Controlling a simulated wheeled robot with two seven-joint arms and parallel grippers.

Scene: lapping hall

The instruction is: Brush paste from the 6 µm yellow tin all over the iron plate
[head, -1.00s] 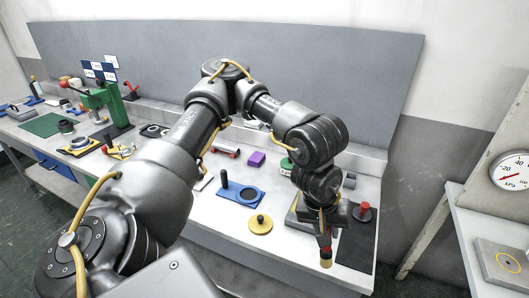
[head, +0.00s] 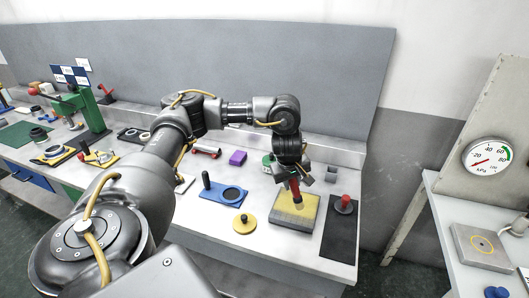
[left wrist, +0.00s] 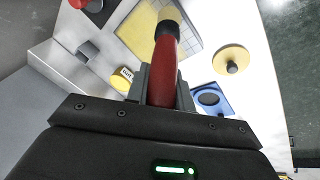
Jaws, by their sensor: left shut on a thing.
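My left gripper (head: 293,172) is shut on the red handle of a brush (head: 296,190), held roughly upright with its head down over the iron plate (head: 284,217). The plate is a grey block; its top looks yellow across most of its area. In the left wrist view, the gripper (left wrist: 160,88) holds the red brush (left wrist: 164,65), whose dark collar overlaps the plate (left wrist: 194,25). Whether the bristles touch is unclear. My right gripper is not in view.
A yellow disc with a knob (head: 244,222) and a blue holder with a round opening (head: 226,191) lie left of the plate. A red-knobbed piece (head: 344,205) stands on a dark mat (head: 341,238) at right. A purple block (head: 238,158) lies farther back.

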